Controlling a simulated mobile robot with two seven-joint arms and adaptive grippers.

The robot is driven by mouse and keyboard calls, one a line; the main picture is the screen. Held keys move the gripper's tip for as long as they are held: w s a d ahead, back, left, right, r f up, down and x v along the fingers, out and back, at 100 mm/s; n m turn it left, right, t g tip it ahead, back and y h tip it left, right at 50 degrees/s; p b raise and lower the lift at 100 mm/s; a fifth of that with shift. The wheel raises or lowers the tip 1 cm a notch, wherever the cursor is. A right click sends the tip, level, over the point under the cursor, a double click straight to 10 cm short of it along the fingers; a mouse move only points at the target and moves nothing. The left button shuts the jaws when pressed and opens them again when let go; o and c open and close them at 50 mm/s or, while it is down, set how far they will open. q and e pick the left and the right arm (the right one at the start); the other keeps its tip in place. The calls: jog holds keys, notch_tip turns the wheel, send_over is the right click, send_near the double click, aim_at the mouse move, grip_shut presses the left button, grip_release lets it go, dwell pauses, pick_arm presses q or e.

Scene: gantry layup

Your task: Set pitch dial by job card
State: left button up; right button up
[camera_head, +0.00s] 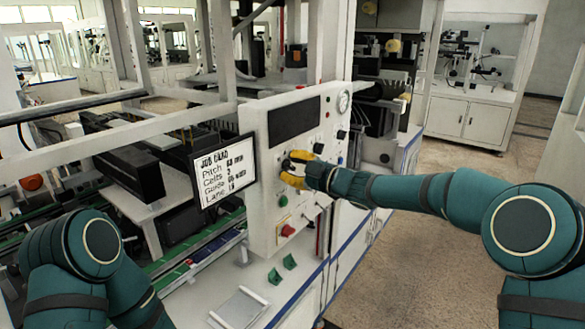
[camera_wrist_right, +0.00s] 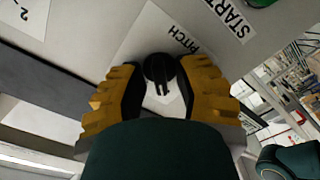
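The job card (camera_head: 224,172) is a black-framed screen left of the white control panel (camera_head: 262,151). It lists Pitch, Cells, Guide and Lane; the small digits are hard to read for sure. The pitch dial (camera_wrist_right: 160,69) is a black round knob beside the printed word PITCH in the right wrist view. My right gripper (camera_head: 290,169) is at the panel face, its yellow fingers spread. In the right wrist view the fingers (camera_wrist_right: 161,88) stand on both sides of the dial; a firm grip is not visible. My left arm shows at lower left, its gripper out of view.
The panel also carries a gauge (camera_head: 344,102), a dark display (camera_head: 293,121), a red knob (camera_head: 288,230) and several buttons. A START label (camera_wrist_right: 231,19) is near the dial. Green blocks (camera_head: 275,276) and a metal plate (camera_head: 238,308) lie on the bench below.

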dwell(0.3)
jog(key=v, duration=1.2)
jog(key=s+f+m+h, duration=0.35)
jog(key=f+m, duration=0.35)
jog(key=f, duration=0.7)
jog(key=s+f+m+h, duration=0.35)
jog(key=f+m, duration=0.35)
jog(key=f, duration=0.7)
jog(key=s+f+m+g+h, duration=0.1)
jog(key=s+f+m+g, duration=0.1)
jog(key=s+f, duration=0.3)
jog(key=s+f+m+g+h, duration=0.1)
jog(key=s+f+m+g, duration=0.2)
jog(key=s, duration=0.7)
jog(key=s+f+m+g+h, duration=0.1)
jog(key=s+f+m+g, duration=0.2)
jog(key=s+f, duration=0.4)
jog(key=shift+s+d+f+g+h, duration=0.15)
jog(key=shift+d+f+g+h, duration=0.25)
jog(key=shift+f, duration=0.1)
